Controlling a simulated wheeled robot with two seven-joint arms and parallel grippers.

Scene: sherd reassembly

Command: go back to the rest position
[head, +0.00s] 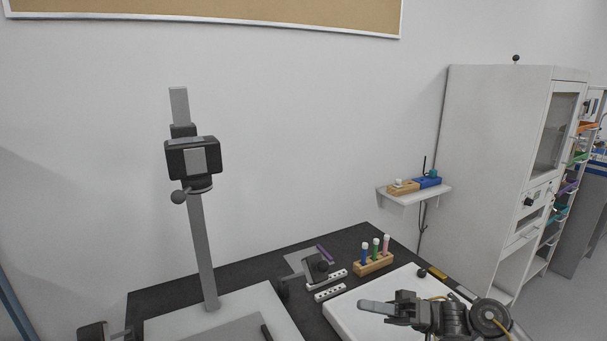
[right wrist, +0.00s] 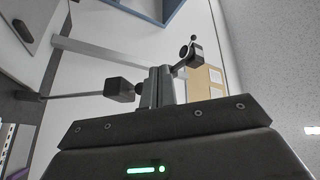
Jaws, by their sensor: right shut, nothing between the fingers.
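My right gripper (head: 376,306) comes in at the lower right of the head view. It is over a white board on the dark table (head: 240,273), with its fingers pointing left. In the right wrist view its two fingers (right wrist: 161,84) stand side by side, closed together, with nothing seen between them. I cannot tell from the head view how high it is above the board. My left gripper does not show in either view. No sherd can be made out.
A camera stand (head: 204,250) rises at the left, its white base on the table. A lamp head (head: 316,267), a wooden rack (head: 373,264) with coloured tubes and white socket strips (head: 330,292) stand behind the white board (head: 350,318). A tall white cabinet (head: 490,170) stands at the right.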

